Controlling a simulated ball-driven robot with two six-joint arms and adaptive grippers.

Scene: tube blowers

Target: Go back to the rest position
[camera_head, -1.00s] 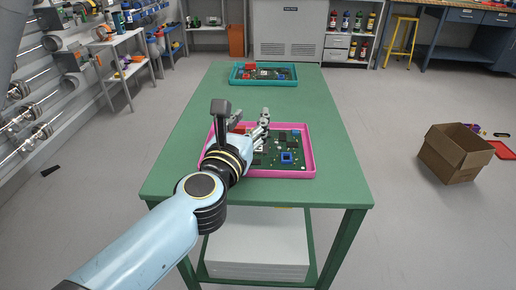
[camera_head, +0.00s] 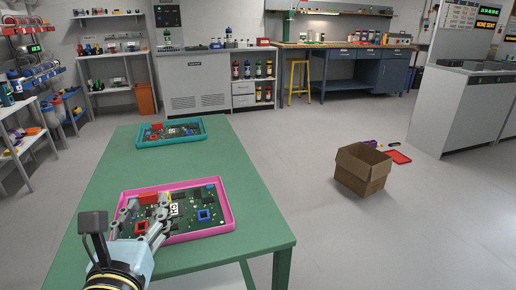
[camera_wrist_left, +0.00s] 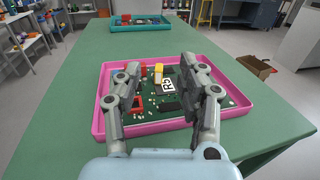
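My left gripper (camera_head: 143,222) is at the near left side of the pink tray (camera_head: 228,204) on the green table. In the left wrist view my left gripper (camera_wrist_left: 158,100) has its two fingers spread apart with nothing between them, above the near part of the pink tray (camera_wrist_left: 98,122). A green circuit board (camera_head: 195,214) with a blue square socket, red parts and a white-labelled chip (camera_wrist_left: 168,86) lies in this tray. My right gripper is in neither view.
A teal tray (camera_head: 203,126) with another circuit board sits at the far end of the green table (camera_head: 110,160). An open cardboard box (camera_head: 360,172) stands on the floor to the right, near a red tray (camera_head: 398,157). The floor between is clear.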

